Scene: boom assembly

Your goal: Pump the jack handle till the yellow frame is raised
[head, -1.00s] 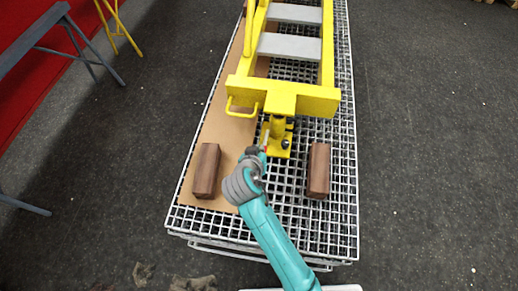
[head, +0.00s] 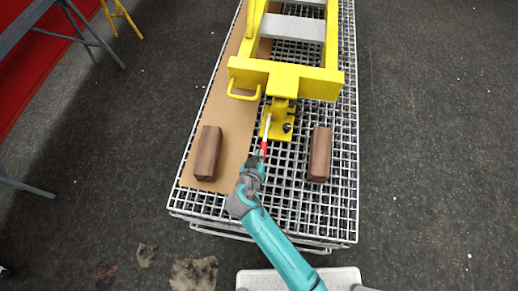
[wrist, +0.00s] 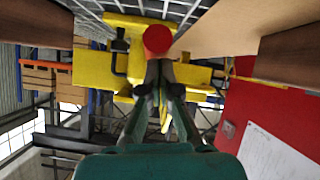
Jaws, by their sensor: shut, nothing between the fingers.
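The yellow frame (head: 285,78) spans the far part of the grating in the head view. The yellow jack (head: 279,122) stands beneath its near crossbar. The jack handle is a thin pale rod with a red grip (head: 263,147) pointing towards me. My gripper (head: 255,163) is shut and empty at the near end of that grip. In the wrist view the round red handle end (wrist: 157,39) is just beyond my shut fingertips (wrist: 159,72). I cannot tell whether they touch it.
Two brown wooden blocks lie left (head: 208,153) and right (head: 319,154) of the handle. A cardboard sheet (head: 221,118) covers the left of the white grating (head: 345,190). A grey trestle (head: 75,35) stands at upper left. Dark floor on the right is clear.

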